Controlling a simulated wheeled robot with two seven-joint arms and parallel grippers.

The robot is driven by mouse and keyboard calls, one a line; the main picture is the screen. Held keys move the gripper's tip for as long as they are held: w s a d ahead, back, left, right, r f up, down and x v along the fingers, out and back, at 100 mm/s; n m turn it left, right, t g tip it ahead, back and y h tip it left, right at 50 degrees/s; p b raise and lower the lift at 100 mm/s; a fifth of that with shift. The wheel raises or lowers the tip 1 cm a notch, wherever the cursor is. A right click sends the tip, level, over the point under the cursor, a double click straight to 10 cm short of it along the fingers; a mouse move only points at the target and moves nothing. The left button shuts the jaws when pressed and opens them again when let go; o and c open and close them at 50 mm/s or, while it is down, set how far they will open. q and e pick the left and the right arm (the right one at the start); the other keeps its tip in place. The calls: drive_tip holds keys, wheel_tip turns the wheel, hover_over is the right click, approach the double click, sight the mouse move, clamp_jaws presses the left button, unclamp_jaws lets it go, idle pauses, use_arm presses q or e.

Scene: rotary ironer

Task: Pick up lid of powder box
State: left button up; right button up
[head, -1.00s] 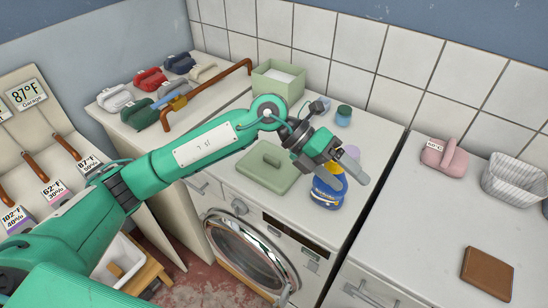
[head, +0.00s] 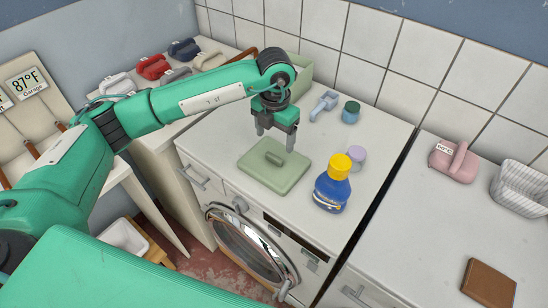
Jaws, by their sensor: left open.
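The powder box lid (head: 273,174) is a flat, pale green square with a raised bar handle. It lies on the white top of the machine in the head view. My left gripper (head: 275,143) points down just behind and above the lid, with its two fingers apart and nothing between them. The fingertips look close to the lid's back edge and handle; I cannot tell their exact height. The green powder box (head: 301,72) stands behind, largely hidden by my left arm and wrist. My right gripper is not in view.
A blue bottle with a yellow cap (head: 332,184) stands right of the lid. A lilac cup (head: 356,156), a blue-grey scoop (head: 325,104) and a teal jar (head: 350,111) are nearby. A pink iron-like object (head: 454,160) and striped basket (head: 522,184) stand on the right counter.

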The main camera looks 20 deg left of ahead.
sight(274, 156)
use_arm(q)
drive_tip(key=shift+w+f, duration=0.15)
drive_tip(key=shift+f, duration=0.5)
drive_tip(key=shift+w+f, duration=0.15)
drive_tip(key=shift+f, duration=0.2)
drive_tip(key=shift+f+p, duration=0.2)
drive_tip(key=shift+p, duration=0.1)
drive_tip(key=f+p, duration=0.2)
drive_tip(key=f, duration=0.1)
drive_tip(key=f+p, duration=0.1)
drive_tip(key=shift+s+a+f, duration=0.1)
drive_tip(key=shift+s+f, duration=0.05)
drive_tip(key=shift+s, duration=0.15)
drive_tip(key=shift+f, duration=0.3)
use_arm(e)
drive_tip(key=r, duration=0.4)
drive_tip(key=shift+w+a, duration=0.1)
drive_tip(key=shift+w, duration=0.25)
use_arm(q)
drive_tip(key=shift+c, duration=0.8)
drive_tip(key=c, duration=0.9)
